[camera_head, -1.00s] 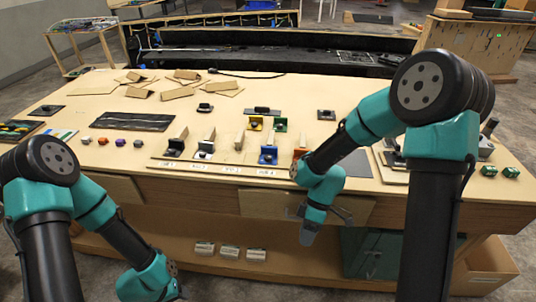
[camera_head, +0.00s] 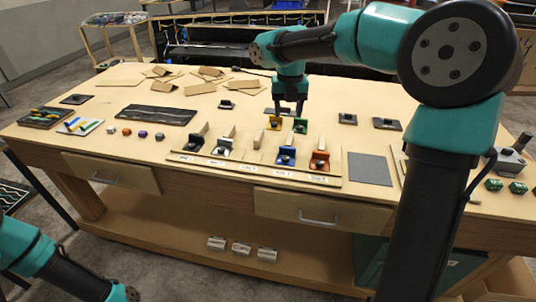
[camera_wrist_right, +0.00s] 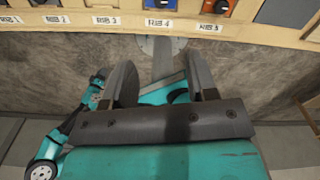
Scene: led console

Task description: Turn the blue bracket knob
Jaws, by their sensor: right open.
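The blue bracket (camera_head: 285,156) with its dark knob stands on the table by the front label strip, between a white bracket and the orange bracket (camera_head: 320,160). The blue bracket also shows, cut off, at the top edge of the right wrist view (camera_wrist_right: 160,4). My right gripper (camera_head: 286,112) is open and empty; it hangs jaws down and appears behind the blue bracket in the head view. Its two dark jaws (camera_wrist_right: 162,80) stand apart in the wrist view, with floor below them. My left arm shows at the lower left; its gripper is out of frame.
A yellow bracket (camera_head: 274,122) and a green bracket (camera_head: 300,125) stand just behind the blue one. White brackets stand to its left. A grey plate (camera_head: 369,169) lies to the right. Cardboard pieces (camera_head: 208,71) lie at the back.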

